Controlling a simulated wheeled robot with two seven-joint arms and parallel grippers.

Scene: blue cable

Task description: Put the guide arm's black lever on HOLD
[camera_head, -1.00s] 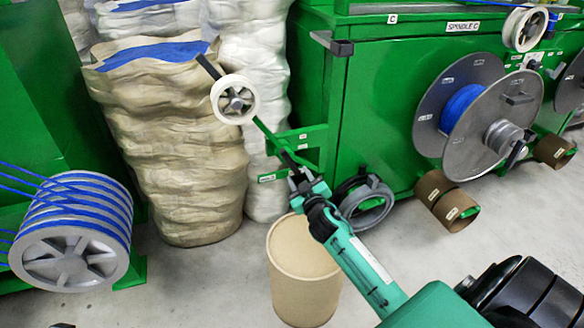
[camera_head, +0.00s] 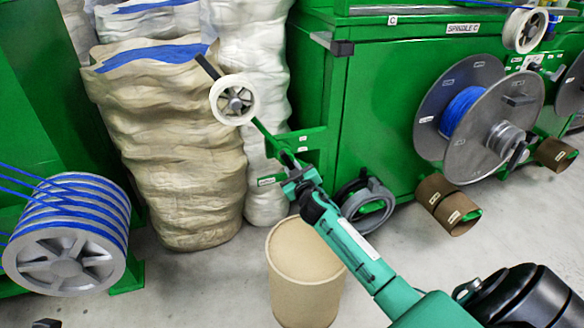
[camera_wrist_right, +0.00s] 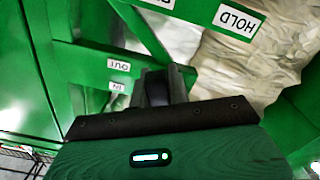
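The guide arm (camera_head: 264,132) is a green bar with a white pulley wheel (camera_head: 233,100), set on a green bracket (camera_head: 310,146) at the machine's corner. Its black lever (camera_head: 288,159) points down from the bracket toward my right gripper (camera_head: 294,184), which is at its lower end. In the right wrist view a dark piece, probably the lever, sits between the fingers of the gripper (camera_wrist_right: 158,86). Whether they grip it is unclear. The HOLD label (camera_wrist_right: 238,20) is at the top right there; the OUT label (camera_wrist_right: 119,65) and IN label (camera_wrist_right: 117,87) are left of the fingers. My left gripper is not identifiable.
A tan drum (camera_head: 305,270) stands under my right forearm. A grey ring-shaped coil (camera_head: 370,205) is beside the machine's foot. Wrapped sacks (camera_head: 175,150) stand behind the pulley. A spool with blue cable (camera_head: 462,112) is on the right, a blue-wound reel (camera_head: 68,235) on the left.

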